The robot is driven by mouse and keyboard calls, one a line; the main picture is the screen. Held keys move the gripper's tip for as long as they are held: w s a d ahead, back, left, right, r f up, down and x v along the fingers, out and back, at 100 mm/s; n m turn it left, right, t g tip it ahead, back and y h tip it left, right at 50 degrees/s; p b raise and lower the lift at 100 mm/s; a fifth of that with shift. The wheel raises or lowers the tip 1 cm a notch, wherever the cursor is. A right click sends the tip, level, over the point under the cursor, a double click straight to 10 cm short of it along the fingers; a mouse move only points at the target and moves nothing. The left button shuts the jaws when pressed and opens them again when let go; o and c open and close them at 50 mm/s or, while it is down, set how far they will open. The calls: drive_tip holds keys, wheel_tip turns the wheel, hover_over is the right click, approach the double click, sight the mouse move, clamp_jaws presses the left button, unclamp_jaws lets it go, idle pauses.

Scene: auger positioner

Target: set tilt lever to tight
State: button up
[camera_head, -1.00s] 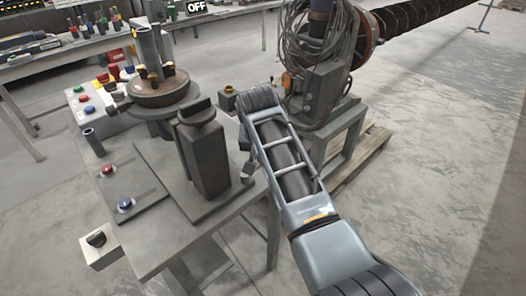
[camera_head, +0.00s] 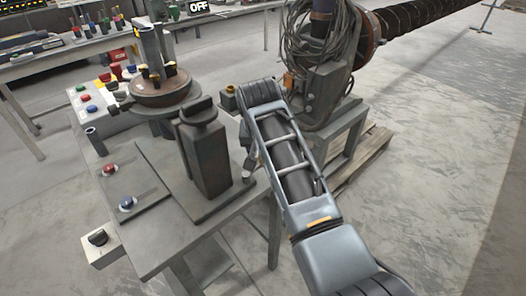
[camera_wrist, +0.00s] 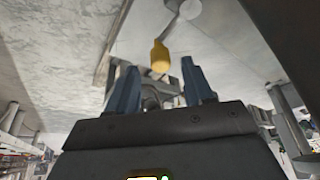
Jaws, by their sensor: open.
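In the wrist view a lever with a yellow grip (camera_wrist: 160,56) hangs from a metal rod joined to a round pale hub (camera_wrist: 190,9). It looks like the tilt lever, but I see no tight marking. My gripper (camera_wrist: 160,66) is open, with one blue-grey finger on each side of the yellow grip in the picture. I cannot tell how far the grip lies beyond the fingertips; no contact shows. In the head view my gripper is mostly hidden behind my own arm, beside the table's right edge, and the yellow grip is not visible there.
A grey table (camera_head: 158,240) carries a rusty post (camera_head: 205,155), a round turntable (camera_head: 160,88) and several coloured buttons. A geared machine with coiled cable (camera_head: 318,85) and a long auger (camera_head: 420,20) stands on a pallet to the right. Open floor lies at right.

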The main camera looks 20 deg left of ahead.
drive_tip(key=v, duration=0.5)
drive_tip(key=shift+s+r, duration=0.15)
drive_tip(key=shift+r, duration=0.15)
drive_tip(key=shift+d+f, duration=0.1)
drive_tip(key=s+d+f+t+y, duration=0.1)
drive_tip(key=s+d+f, duration=0.5)
drive_tip(key=d+f, duration=0.3)
drive_tip(key=s+d+f+t+y, duration=0.1)
drive_tip(key=s+d+f+t, duration=0.1)
drive_tip(key=s+d+f, duration=0.6)
drive_tip(key=s+d+f+m+t, duration=0.1)
drive_tip(key=s+d+f, duration=0.3)
drive_tip(key=s, duration=0.2)
drive_tip(key=s+d+r+t+h, duration=0.15)
drive_tip(key=s+d+r, duration=0.25)
drive_tip(key=s, duration=0.4)
drive_tip(key=s+d+r+m+t, duration=0.1)
drive_tip(key=s+d+r+t, duration=0.1)
drive_tip(key=s+d+r, duration=0.4)
drive_tip(key=s+d+r+t, duration=0.2)
drive_tip(key=s+d, duration=0.1)
drive_tip(key=s, duration=0.6)
drive_tip(key=s+d+r+t+h, duration=0.1)
drive_tip(key=s+d+r, duration=0.1)
drive_tip(key=s+r, duration=0.4)
wheel_tip(320, 180, up, 4)
drive_tip(key=shift+r+m, duration=0.1)
drive_tip(key=shift+m, duration=0.2)
